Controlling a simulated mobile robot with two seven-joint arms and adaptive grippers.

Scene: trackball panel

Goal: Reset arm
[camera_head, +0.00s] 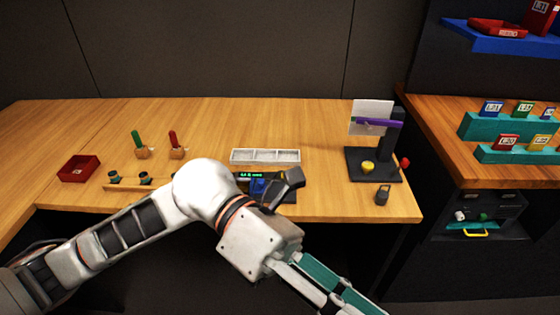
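My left arm (130,225) comes in from the left and crosses in front of the table (320,200). Its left gripper (350,300) points down and right, in front of the table's front edge, with teal finger parts. The fingertips run to the bottom edge of the picture, so their opening cannot be made out. I see nothing held in the visible part. My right gripper is not in view.
A white sectioned tray (265,156), a red box (79,169), and green (138,139) and red (174,139) handles are on the table. A device with a green display (250,175) is partly hidden by my arm. A shelf unit (450,155) with labelled blocks stands right.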

